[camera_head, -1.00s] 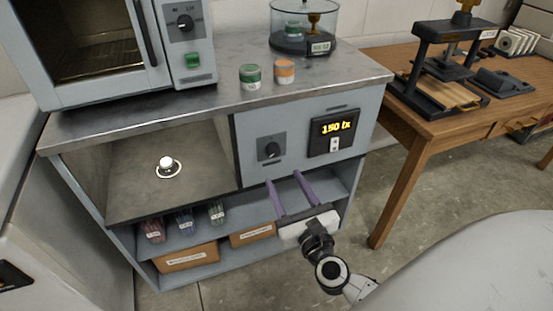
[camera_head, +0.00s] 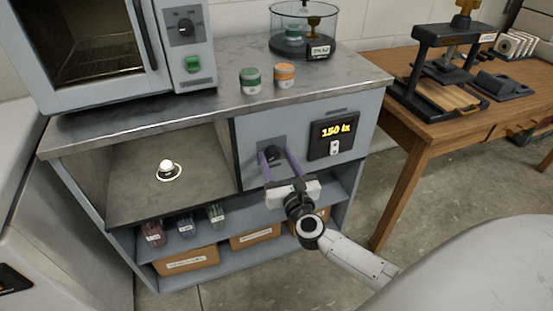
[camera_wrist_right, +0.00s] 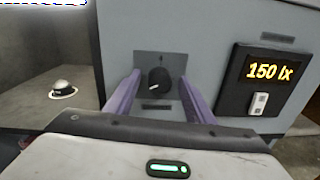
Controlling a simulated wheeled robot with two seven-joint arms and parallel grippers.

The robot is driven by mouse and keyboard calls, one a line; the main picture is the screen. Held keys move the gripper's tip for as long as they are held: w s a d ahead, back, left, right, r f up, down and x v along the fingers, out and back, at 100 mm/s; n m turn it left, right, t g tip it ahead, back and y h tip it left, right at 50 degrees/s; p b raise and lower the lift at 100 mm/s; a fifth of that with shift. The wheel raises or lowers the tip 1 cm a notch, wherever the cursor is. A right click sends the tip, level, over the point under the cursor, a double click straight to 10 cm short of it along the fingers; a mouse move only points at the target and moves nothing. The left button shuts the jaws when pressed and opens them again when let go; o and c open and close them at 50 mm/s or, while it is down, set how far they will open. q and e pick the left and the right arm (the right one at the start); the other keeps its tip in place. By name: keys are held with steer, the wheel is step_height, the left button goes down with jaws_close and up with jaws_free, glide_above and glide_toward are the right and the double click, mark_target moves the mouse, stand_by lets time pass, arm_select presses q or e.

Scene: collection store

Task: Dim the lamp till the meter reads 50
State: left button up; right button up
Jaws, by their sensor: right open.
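The lamp (camera_head: 166,165) is a small lit white dome on a pale round base, in the open bay at left; it also shows in the right wrist view (camera_wrist_right: 62,87). The meter (camera_head: 333,134) on the grey panel reads 150 lx, clearest in the right wrist view (camera_wrist_right: 268,78). A black dimmer knob (camera_wrist_right: 159,79) sits on a dark plate left of the meter. My right gripper (camera_head: 276,154) is open, its purple fingers on either side of the knob (camera_head: 273,154). I cannot tell whether they touch it. My left gripper is not in view.
A grey oven (camera_head: 110,50) stands on the metal counter (camera_head: 220,105) with two small jars (camera_head: 250,80) beside it and a glass case (camera_head: 304,30) behind. Labelled boxes (camera_head: 187,260) fill the lower shelf. A wooden table (camera_head: 430,120) with a press stands right.

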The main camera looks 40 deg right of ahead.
steer(key=c, duration=1.1)
steer(key=shift+o, duration=0.2)
